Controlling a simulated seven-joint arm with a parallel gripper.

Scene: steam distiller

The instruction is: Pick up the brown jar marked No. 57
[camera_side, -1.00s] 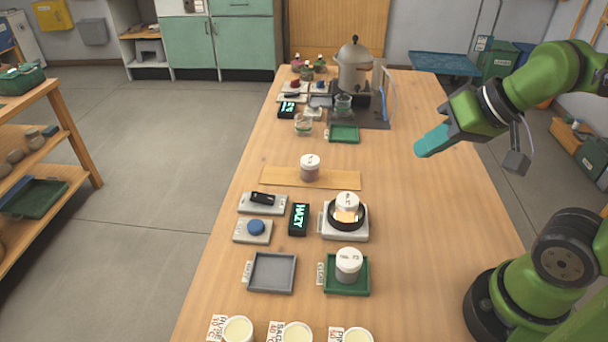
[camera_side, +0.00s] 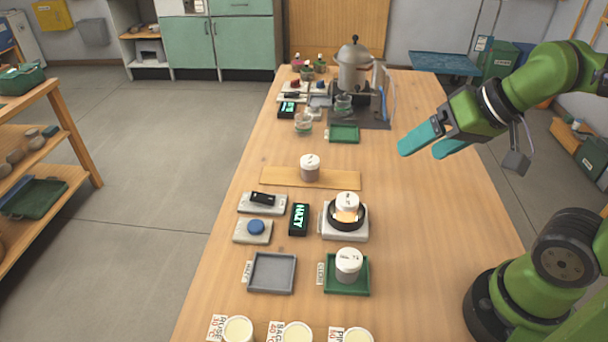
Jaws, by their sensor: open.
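A brownish jar with a white lid (camera_side: 310,174) stands upright on a wooden strip in the middle of the table. A second white-lidded jar (camera_side: 347,202) sits on a round, lit black-ringed stand. A third white-lidded jar (camera_side: 348,268) stands in a green tray. The lid markings are too small to read surely, so I cannot tell which is No. 57. My gripper (camera_side: 420,150) has teal fingers spread apart, empty, above the table's right side. It is up and to the right of the jars and touches none of them.
The green tray (camera_side: 329,288) is beside an empty grey tray (camera_side: 272,273). A metal distiller (camera_side: 354,66) stands at the far end. The table's right side is clear.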

